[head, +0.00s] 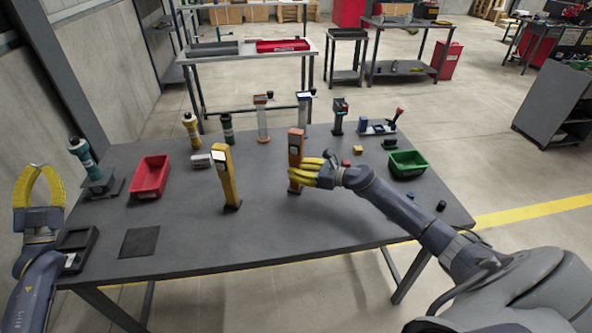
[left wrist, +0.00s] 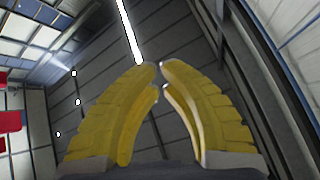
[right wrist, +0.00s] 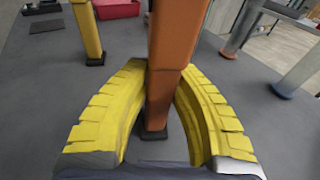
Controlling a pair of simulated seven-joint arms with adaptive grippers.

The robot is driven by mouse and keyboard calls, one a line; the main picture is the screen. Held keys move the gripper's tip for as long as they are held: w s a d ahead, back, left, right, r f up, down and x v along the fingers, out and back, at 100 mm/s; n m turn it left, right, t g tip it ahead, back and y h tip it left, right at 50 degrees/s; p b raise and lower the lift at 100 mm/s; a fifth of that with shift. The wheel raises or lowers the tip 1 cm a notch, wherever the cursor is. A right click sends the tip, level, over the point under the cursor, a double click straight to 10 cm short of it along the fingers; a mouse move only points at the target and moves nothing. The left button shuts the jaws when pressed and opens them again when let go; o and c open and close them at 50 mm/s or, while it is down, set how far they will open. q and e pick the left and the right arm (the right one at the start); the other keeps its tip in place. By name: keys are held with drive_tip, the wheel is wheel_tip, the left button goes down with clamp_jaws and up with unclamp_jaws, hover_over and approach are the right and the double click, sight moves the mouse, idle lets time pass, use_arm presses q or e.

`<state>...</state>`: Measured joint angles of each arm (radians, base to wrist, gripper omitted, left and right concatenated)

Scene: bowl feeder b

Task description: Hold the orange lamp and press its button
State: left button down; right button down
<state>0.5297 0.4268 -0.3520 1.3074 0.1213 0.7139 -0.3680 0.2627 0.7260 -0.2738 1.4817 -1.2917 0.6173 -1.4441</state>
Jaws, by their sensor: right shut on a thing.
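I cannot make out a button. My left gripper (head: 40,170) is raised at the table's left edge, away from the lamp. In the left wrist view its fingertips (left wrist: 160,65) nearly meet, with nothing between them.
A yellow-orange post (head: 224,178) stands left of the lamp, near a red bin (head: 150,178). A green bin (head: 408,163) and small blocks lie to the right. Several other posts stand behind. The table's front middle (head: 260,240) is clear.

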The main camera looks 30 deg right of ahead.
use_arm(q)
drive_tip(key=s+d+f+m+g+h, duration=0.1)
drive_tip(key=s+d+m+g+h, duration=0.15)
drive_tip(key=d, duration=0.75)
drive_tip(key=s+d+f+m+g+h, duration=0.15)
drive_tip(key=d+g+h, duration=0.25)
drive_tip(key=d, duration=0.7)
drive_tip(key=s+d+f+m+g+h, duration=0.1)
drive_tip(key=s+d+g+h, duration=0.2)
drive_tip(key=d, duration=0.7)
drive_tip(key=s+d+f+m+g+h, duration=0.1)
drive_tip(key=s+d+f+g, duration=0.2)
drive_tip(key=d, duration=0.6)
drive_tip(key=s+d+f+g+h, duration=0.1)
drive_tip(key=s+d+g, duration=0.2)
drive_tip(key=s+d, duration=0.35)
drive_tip(key=s+d+f+m+g+h, duration=0.1)
drive_tip(key=s+d+f+g, duration=0.15)
drive_tip(key=d, duration=0.75)
drive_tip(key=w+d, duration=0.4)
drive_tip(key=d, duration=0.1)
drive_tip(key=shift+w+d+g, duration=0.3)
drive_tip(key=shift+w+d, duration=0.05)
drive_tip(key=shift+d, duration=0.05)
